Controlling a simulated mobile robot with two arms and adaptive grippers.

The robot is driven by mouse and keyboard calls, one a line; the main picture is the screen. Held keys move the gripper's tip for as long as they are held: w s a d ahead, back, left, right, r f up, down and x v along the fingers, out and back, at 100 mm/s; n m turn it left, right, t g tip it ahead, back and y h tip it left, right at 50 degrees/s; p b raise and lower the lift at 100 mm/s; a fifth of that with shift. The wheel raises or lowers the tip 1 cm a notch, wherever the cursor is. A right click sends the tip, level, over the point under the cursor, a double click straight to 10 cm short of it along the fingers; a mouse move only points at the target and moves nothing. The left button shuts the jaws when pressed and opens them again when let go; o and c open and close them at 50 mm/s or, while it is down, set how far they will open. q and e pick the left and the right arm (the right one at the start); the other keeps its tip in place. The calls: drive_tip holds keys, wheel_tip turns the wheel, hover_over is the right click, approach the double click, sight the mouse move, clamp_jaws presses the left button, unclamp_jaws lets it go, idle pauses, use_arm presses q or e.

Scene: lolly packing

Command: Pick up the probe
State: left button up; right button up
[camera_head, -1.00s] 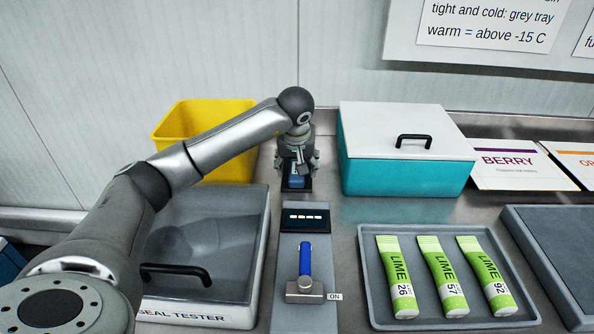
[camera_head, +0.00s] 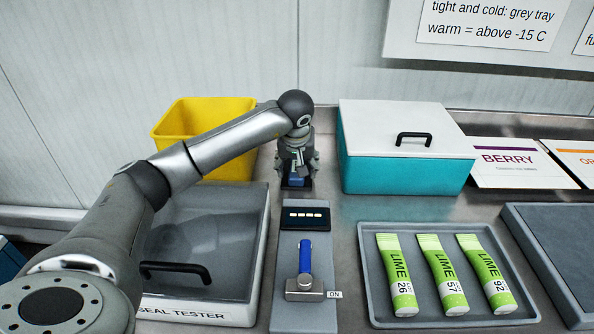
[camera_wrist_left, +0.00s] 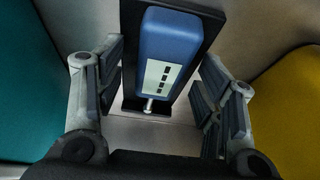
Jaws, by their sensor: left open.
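The probe (camera_wrist_left: 168,50) is a blue, rounded device with a small grey display and a short metal tip. It rests on a dark holder (camera_wrist_left: 212,28). In the head view the probe (camera_head: 296,181) is a small blue patch at the back of the counter, partly hidden by my left gripper (camera_head: 297,166). In the left wrist view my left gripper (camera_wrist_left: 165,92) is open, with one finger on each side of the probe and a visible gap on both sides. My right gripper is not in view.
A yellow bin (camera_head: 215,110) stands left of the gripper, a teal box (camera_head: 400,178) with a white lid right of it. In front are a grey panel (camera_head: 300,322) with a blue-handled lever, the seal tester (camera_head: 205,225), and a tray (camera_head: 372,290) with three lime packs.

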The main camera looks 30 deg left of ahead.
use_arm(q)
drive_tip(key=c, duration=1.1)
drive_tip(key=shift+r, duration=0.15)
drive_tip(key=shift+c, duration=0.2)
